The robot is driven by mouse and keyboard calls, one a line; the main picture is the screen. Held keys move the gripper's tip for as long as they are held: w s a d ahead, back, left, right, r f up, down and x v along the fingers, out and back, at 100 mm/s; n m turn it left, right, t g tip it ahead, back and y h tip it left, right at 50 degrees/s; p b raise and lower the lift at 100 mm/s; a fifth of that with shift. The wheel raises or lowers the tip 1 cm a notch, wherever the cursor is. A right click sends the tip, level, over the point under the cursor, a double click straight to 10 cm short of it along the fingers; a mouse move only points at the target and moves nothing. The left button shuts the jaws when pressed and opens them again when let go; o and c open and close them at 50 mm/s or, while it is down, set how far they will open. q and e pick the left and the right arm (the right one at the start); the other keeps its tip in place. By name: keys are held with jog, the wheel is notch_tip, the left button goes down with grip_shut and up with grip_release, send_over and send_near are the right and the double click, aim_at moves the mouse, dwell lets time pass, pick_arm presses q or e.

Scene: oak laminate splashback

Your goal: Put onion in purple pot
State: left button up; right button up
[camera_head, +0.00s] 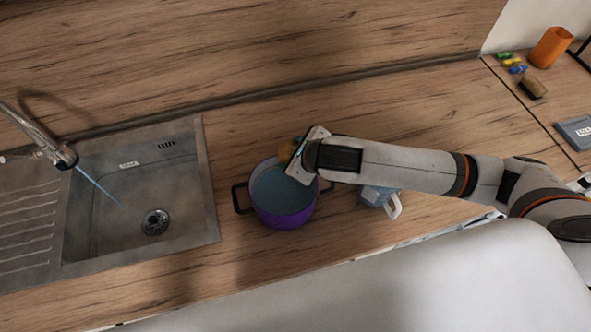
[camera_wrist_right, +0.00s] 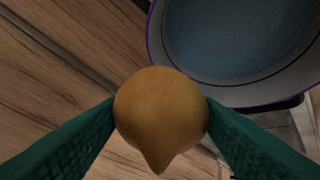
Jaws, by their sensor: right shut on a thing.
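The purple pot (camera_head: 285,211) stands on the wooden counter to the right of the sink, with black handles and an open top. Its bluish inside (camera_wrist_right: 235,35) shows in the right wrist view, where no object is seen in the visible part. My right gripper (camera_head: 292,155) is at the pot's upper right rim in the head view. It is shut on the brown-yellow onion (camera_wrist_right: 160,112), which sits between its two green fingers. Only a sliver of the onion (camera_head: 286,147) shows in the head view. In the wrist view the onion is beside the pot's opening. My left gripper is not in view.
The metal sink (camera_head: 208,200) with running tap is left of the pot. A light blue cup-like thing (camera_head: 375,195) stands right of the pot, under my right arm. An orange cup (camera_head: 551,47) and small items are at the far right. The counter behind the pot is clear.

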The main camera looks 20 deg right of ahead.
notch_tip(320, 180, down, 5)
jog(key=shift+f+p, duration=0.15)
jog(key=shift+p, duration=0.3)
jog(key=shift+f, duration=0.6)
jog(key=o, duration=1)
jog(key=shift+o, duration=0.2)
